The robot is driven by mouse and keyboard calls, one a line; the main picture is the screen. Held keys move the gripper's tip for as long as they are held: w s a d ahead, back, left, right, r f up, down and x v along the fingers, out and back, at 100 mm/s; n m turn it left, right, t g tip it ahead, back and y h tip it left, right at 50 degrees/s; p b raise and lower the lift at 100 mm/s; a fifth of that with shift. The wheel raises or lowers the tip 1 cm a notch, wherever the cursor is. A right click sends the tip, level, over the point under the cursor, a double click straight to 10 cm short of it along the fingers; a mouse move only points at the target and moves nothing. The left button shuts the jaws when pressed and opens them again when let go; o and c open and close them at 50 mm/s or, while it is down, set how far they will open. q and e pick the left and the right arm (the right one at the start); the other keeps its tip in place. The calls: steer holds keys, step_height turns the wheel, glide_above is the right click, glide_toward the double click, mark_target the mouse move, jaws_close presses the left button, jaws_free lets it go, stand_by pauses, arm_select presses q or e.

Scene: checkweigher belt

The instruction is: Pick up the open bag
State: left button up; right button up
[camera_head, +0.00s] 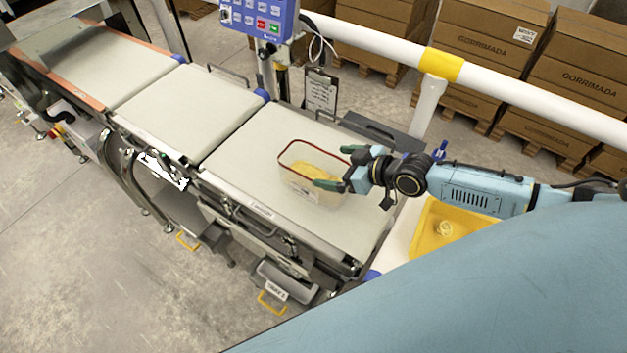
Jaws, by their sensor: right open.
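The open bag (299,184) stands on the right-hand belt section (265,135). It is clear, with a red rim around its open top and yellow contents showing low inside. My right gripper (331,167) comes in from the right with its jaws apart at the bag's right side. One finger shows in front of the bag's near right side, the other by its far right corner. I cannot tell whether the fingers touch the bag. My left gripper is not in view.
Two more belt sections run to the upper left. A blue control panel (258,17) and a clipboard (320,92) stand behind the belt. A white rail (515,92) runs behind my right arm. A yellow tray (425,240) holding a small pale item lies right of the belt.

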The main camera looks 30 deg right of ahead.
mark_target(315, 176)
steer(key=shift+w+a+f, duration=0.25)
steer(key=shift+w+a, duration=0.1)
steer(key=shift+w, duration=0.15)
steer(key=shift+w+a+f, duration=0.15)
steer(key=shift+w+f, duration=0.05)
steer(key=shift+w, duration=0.05)
steer(key=shift+w+a+f, duration=0.1)
steer(key=shift+w+a, duration=0.1)
steer(key=shift+w, duration=0.15)
steer(key=x, duration=0.4)
steer(key=shift+w+a, duration=0.1)
steer(key=shift+w, duration=0.05)
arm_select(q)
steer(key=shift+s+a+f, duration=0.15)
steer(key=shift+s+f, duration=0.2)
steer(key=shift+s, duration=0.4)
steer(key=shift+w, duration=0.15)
arm_select(e)
steer(key=c, duration=1.2)
